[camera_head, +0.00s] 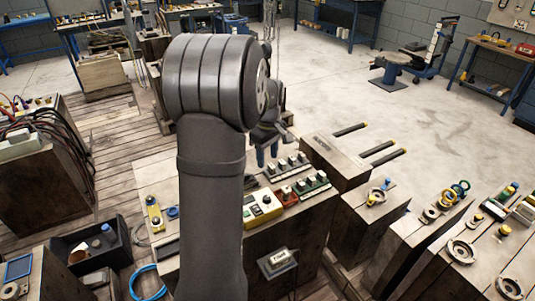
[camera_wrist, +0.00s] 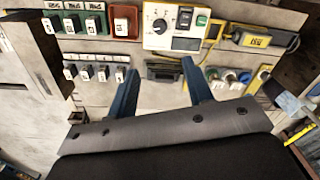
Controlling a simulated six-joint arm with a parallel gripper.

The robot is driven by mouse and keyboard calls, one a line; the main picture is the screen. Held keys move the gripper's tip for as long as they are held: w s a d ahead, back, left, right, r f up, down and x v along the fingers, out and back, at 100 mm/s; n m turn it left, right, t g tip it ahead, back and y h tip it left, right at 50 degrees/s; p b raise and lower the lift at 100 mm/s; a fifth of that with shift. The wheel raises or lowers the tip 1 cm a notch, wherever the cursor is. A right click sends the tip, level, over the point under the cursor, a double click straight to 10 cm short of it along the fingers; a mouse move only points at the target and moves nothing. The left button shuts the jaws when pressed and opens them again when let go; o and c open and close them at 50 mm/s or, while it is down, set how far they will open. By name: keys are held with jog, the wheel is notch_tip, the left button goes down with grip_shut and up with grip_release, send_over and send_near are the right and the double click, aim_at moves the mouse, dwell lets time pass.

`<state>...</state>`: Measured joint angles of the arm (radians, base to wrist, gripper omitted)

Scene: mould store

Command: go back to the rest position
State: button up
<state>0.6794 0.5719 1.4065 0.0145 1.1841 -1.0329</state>
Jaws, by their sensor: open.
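My gripper (camera_wrist: 160,70) shows in the wrist view as two blue fingers spread apart with nothing between them. It hangs above a worktop (camera_wrist: 135,47) that carries switch gear. No object is seen held.
A black bin (camera_head: 92,250) stands at left. Forked bars (camera_head: 382,150) jut out at right. Open floor (camera_head: 330,80) lies behind.

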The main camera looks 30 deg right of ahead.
aim_at(267, 197)
jog(key=shift+r, duration=0.25)
jog(key=shift+f, duration=0.1)
dwell(0.3)
jog(key=f, duration=1.7)
jog(key=shift+s+a+f, duration=0.1)
jog(key=shift+a+f, duration=0.05)
jog(key=shift+a, duration=0.05)
